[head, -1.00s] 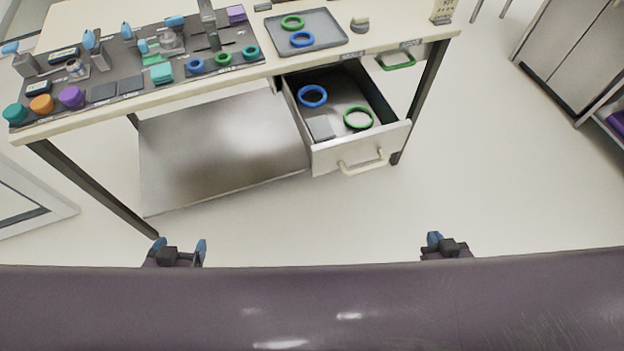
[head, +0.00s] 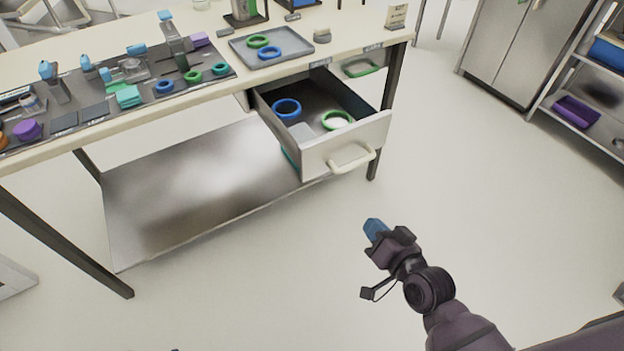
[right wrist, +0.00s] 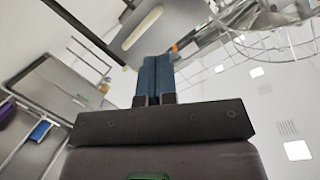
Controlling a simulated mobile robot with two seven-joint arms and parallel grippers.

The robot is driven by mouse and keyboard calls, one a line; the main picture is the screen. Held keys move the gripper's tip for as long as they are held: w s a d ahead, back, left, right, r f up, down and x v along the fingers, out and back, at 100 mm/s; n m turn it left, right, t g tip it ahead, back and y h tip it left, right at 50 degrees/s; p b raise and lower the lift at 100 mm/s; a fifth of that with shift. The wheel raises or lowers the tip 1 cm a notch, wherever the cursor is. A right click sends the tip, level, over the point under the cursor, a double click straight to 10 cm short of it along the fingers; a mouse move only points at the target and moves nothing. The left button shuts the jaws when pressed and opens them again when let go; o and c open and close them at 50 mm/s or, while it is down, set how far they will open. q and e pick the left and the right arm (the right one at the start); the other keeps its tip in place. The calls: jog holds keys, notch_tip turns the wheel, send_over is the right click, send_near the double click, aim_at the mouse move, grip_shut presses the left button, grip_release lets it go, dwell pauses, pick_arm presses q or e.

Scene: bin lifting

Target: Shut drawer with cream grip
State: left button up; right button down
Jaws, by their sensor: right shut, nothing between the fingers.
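The drawer with the cream grip (head: 350,160) is pulled open from under the worktable, its white front (head: 318,152) facing out. Inside lie a blue ring (head: 287,109), a green ring (head: 337,120) and a grey flat piece. My right gripper (head: 375,228) is shut and empty, in front of and below the drawer, apart from the grip. In the right wrist view, the shut blue fingers (right wrist: 155,80) point towards the drawer front (right wrist: 172,28) and its cream grip (right wrist: 141,27). Only a blue speck at the bottom edge of the head view may be my left gripper.
A green grip (head: 362,68) shows under the tabletop, right of the open drawer. The worktable (head: 70,135) carries a grey tray (head: 238,46) with rings and a dark mat of small items. A table leg (head: 391,100) stands right of the drawer. The floor before it is clear.

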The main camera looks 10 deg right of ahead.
jog(key=w+a+f+m+t+y+b, duration=0.1)
jog(key=w+a+f+m+y+b, duration=0.15)
jog(key=w+m, duration=0.3)
jog(key=m+t+b, duration=0.1)
jog(key=m+b, duration=0.1)
jog(key=m, duration=0.3)
send_near(311, 163)
jog(key=shift+h, duration=0.25)
jog(key=x, duration=0.7)
jog(key=shift+w+a, duration=0.15)
jog(key=shift+a, duration=0.05)
pick_arm(q)
jog(key=shift+g, duration=0.4)
notch_tip(311, 163, down, 4)
jog(key=shift+s+d+f, duration=0.1)
jog(key=shift+s+d, duration=0.05)
pick_arm(e)
jog(key=shift+w, duration=0.1)
